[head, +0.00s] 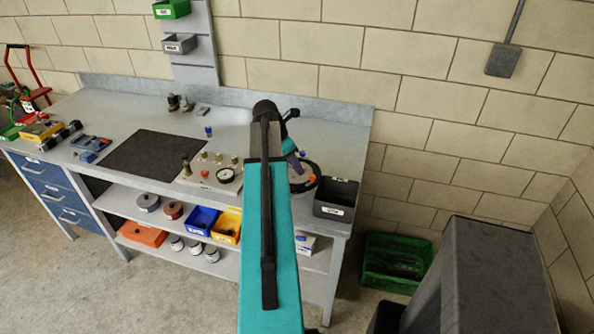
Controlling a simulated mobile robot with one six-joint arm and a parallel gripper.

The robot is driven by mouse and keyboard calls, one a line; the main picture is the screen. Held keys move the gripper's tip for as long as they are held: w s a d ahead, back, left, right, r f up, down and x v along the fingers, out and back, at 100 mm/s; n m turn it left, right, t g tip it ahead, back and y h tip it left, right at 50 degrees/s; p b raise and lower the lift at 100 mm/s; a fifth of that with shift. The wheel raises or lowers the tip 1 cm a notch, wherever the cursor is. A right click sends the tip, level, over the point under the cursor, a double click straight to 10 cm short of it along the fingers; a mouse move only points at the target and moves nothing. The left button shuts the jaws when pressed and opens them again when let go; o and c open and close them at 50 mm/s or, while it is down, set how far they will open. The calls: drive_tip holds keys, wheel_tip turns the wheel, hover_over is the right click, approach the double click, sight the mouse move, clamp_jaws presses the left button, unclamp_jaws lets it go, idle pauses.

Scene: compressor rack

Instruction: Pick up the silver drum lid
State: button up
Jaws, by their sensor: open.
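I cannot clearly make out a silver drum lid. A grey round piece (148,202) lies on the upper shelf under the bench, too small to identify. A round item with a dark rim (312,183) lies on the bench top at the right, partly hidden by my teal arm. My arm reaches forward over the right part of the bench. Its far end bends down behind the teal link, so my gripper and its fingers are hidden.
The workbench (338,145) holds a black mat (145,157), a gauge panel (213,172) and a dark bin (335,200). Blue (202,220) and yellow (227,227) bins stand on the shelf. A green crate (385,285) sits on the floor at the right.

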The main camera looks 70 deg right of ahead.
idle(0.4)
clamp_jaws()
drive_tip(key=shift+r, duration=0.15)
wheel_tip(320, 180, up, 10)
drive_tip(key=b, duration=0.2)
drive_tip(key=shift+b, duration=0.4)
idle(0.4)
idle(0.5)
